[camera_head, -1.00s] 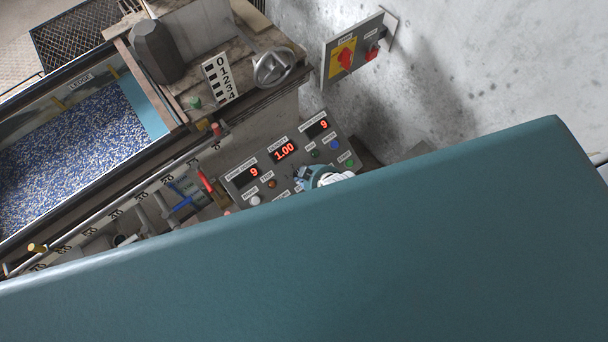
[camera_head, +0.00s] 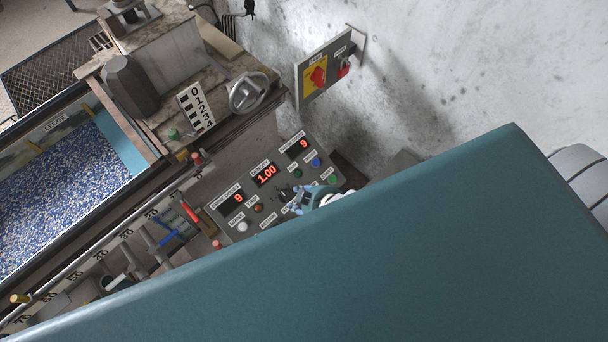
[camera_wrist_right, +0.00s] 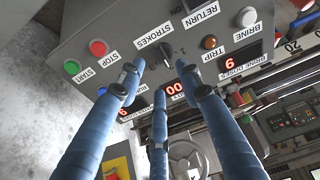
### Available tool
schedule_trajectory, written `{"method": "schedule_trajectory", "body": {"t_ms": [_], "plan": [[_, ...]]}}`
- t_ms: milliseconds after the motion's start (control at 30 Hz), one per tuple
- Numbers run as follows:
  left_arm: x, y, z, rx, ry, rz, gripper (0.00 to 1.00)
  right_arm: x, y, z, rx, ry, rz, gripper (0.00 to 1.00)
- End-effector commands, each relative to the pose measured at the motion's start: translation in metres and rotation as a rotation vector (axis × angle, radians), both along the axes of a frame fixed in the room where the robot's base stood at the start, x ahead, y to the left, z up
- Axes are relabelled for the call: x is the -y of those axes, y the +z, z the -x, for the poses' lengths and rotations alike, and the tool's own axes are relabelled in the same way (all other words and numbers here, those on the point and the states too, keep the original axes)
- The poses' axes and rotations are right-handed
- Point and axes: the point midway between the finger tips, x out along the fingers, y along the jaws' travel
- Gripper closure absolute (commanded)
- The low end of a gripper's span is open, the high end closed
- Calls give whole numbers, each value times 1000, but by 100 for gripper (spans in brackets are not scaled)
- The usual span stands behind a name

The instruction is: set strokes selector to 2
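The strokes selector is a small dark knob (camera_wrist_right: 166,50) beside the STROKES label on the grey control panel (camera_head: 216,212). The wrist view shows the panel upside down. The knob also shows in the head view (camera_head: 284,190), just left of my right gripper (camera_head: 304,202). In the wrist view my right gripper's blue fingers (camera_wrist_right: 160,70) are spread, with the knob seen between the two upper fingertips. I see no grip on the knob, and contact is unclear. Its pointer is too small to read. My left gripper is not in view.
The panel has red displays reading 9, 1.00 (camera_head: 267,174) and 9. Red stop (camera_wrist_right: 98,47) and green start (camera_wrist_right: 72,67) buttons lie near the fingers. A handwheel (camera_head: 248,92) and a red-yellow switch box (camera_head: 318,78) stand above. A large teal surface blocks the lower right.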

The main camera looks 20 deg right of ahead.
Motion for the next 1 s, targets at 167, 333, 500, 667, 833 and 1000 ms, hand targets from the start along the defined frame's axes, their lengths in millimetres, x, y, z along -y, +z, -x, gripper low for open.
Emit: {"method": "schedule_trajectory", "body": {"t_ms": [167, 333, 500, 667, 833, 1000], "plan": [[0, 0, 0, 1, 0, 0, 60, 5, 18, 12, 0, 1, 1, 65], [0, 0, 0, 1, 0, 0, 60, 6, 23, 16, -1, -1, 0, 65], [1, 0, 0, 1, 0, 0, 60, 6, 24, 16, -1, -1, 0, 65], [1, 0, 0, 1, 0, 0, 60, 6, 24, 16, -1, 0, 0, 65], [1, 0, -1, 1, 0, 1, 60, 6, 24, 16, -1, 0, 0, 65], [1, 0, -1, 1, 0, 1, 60, 13, 1, 25, -30, -15, 13, 65]]}}
